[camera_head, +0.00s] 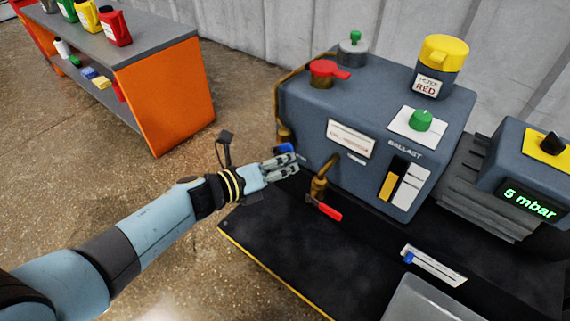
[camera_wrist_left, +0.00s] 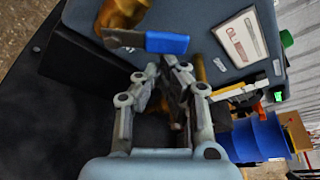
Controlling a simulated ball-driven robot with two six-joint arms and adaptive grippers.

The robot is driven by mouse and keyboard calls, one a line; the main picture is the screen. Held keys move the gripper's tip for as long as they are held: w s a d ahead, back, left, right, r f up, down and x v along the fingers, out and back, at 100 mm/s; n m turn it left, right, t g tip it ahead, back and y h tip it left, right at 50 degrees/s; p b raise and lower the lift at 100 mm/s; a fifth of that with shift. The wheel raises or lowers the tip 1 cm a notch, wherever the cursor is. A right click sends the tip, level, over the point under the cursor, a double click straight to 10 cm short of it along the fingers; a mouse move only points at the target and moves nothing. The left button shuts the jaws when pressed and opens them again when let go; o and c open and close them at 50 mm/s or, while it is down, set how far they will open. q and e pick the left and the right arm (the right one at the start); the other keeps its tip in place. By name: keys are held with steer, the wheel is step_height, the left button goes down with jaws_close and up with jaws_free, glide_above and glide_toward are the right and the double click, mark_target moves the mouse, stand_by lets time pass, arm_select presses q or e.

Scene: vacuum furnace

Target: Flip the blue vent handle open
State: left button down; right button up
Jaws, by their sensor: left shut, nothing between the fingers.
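The blue vent handle (camera_head: 284,148) shows just behind my left gripper (camera_head: 290,164) at the left end of the grey pump housing. In the left wrist view the blue handle (camera_wrist_left: 168,43) has a metal lever running to a brass valve body (camera_wrist_left: 122,14), and it lies across the picture, just beyond my fingertips (camera_wrist_left: 168,68). My left gripper is shut with nothing held. It is close to the handle; whether they touch I cannot tell. My right gripper is not in view.
A brass valve with a red handle (camera_head: 329,211) stands just right of my left gripper. The grey pump housing (camera_head: 390,110) carries a red knob (camera_head: 323,70) and a yellow-capped bottle (camera_head: 441,65). The black bench top (camera_head: 300,255) is largely clear in front. An orange-sided shelf (camera_head: 172,98) stands at left.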

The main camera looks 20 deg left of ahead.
mark_target(289, 150)
arm_select(q)
steer(key=r+n, duration=0.1)
steer(key=a+n+h, duration=0.1)
steer(key=n, duration=0.1)
steer(key=r+n+h, duration=0.1)
steer(key=n, duration=0.1)
steer(key=shift+w+a+r+t, duration=0.15)
steer(key=shift+w+r+t, duration=0.05)
steer(key=shift+r+t, duration=0.15)
